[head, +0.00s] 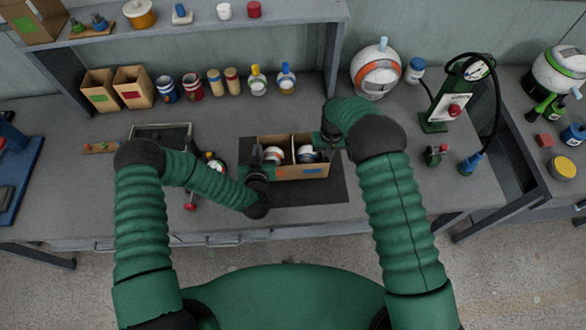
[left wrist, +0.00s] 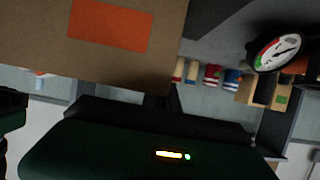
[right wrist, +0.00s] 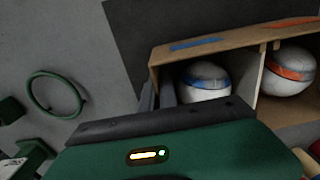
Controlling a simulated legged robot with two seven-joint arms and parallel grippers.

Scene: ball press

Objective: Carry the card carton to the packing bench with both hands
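The open card carton (head: 301,174) has two compartments, with a white-and-red ball (head: 273,153) on the left and a white-and-blue ball (head: 308,154) on the right. It is over the dark mat (head: 335,193); I cannot tell whether it touches it. My left gripper (head: 257,176) is at the carton's left end. In the left wrist view the carton wall with its orange label (left wrist: 110,25) is very close, and the fingertips are mostly hidden. My right gripper (head: 328,140) is at the right end; in the right wrist view its fingers (right wrist: 158,94) straddle the carton's end wall.
A gauge stand (head: 445,105) with a hose stands at the right. A metal tray (head: 162,131) and a round dial (head: 214,165) are left of the carton. Jars, boxes and a large ball (head: 376,72) line the back. Another bench (head: 560,198) is at the far right.

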